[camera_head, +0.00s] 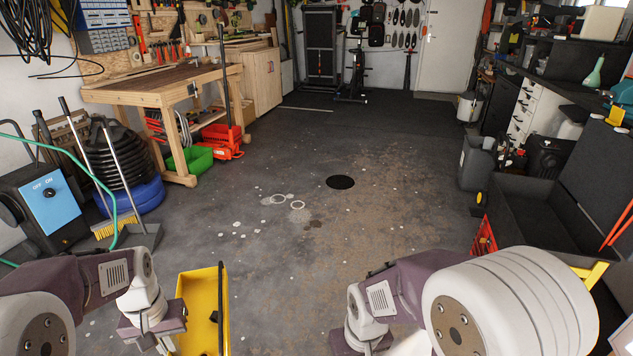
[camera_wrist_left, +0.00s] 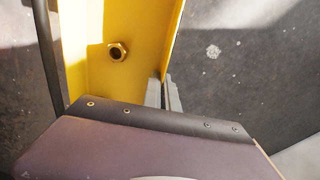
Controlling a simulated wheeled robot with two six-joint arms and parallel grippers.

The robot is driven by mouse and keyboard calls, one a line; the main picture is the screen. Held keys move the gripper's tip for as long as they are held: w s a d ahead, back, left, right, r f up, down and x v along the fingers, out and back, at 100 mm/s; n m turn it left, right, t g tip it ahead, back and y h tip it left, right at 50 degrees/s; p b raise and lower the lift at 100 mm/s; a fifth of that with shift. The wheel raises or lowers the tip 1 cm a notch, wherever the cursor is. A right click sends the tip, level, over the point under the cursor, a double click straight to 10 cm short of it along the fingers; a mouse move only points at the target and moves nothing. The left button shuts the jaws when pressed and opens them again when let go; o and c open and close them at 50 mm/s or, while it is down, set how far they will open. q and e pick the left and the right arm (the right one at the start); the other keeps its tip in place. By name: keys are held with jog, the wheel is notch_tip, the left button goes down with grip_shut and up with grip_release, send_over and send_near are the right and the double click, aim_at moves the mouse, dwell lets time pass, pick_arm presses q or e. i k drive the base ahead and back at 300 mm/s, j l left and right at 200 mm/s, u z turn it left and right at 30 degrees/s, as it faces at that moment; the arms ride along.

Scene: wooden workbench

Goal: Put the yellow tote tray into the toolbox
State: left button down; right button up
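The yellow tote tray (camera_head: 196,298) is at the bottom left of the head view, with a dark bar along its right side. My left gripper (camera_wrist_left: 164,93) is at the tray's edge. In the left wrist view its fingers sit close together on both sides of the tray's (camera_wrist_left: 88,65) thin wall, shut on it. A brass nut (camera_wrist_left: 117,51) lies inside the tray. The large black open toolbox (camera_head: 530,207) stands at the right with its lid raised. My right arm is at the bottom centre-right; its gripper is below the picture edge.
A wooden workbench (camera_head: 165,83) stands at the back left, with a green bin (camera_head: 190,160) beneath. A blue machine (camera_head: 45,200), a broom (camera_head: 112,228) and a black-and-blue vacuum (camera_head: 125,170) crowd the left. The middle floor is mostly clear.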

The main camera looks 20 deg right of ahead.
aim_at(538, 229)
jog(key=i+l+z, duration=0.2)
jog(key=i+z, duration=0.75)
jog(key=i+j+z, duration=0.2)
jog(key=i+z, duration=0.55)
jog(key=z, duration=0.2)
jog(key=i+z, duration=0.3)
jog(key=z, duration=0.2)
jog(key=i+j+z, duration=0.2)
jog(key=z, duration=0.3)
jog(key=i+j+z, duration=0.3)
jog(key=z, duration=0.2)
jog(key=i+z, duration=0.25)
jog(key=i, duration=0.2)
jog(key=i+j+z, duration=0.3)
jog(key=i+l, duration=0.1)
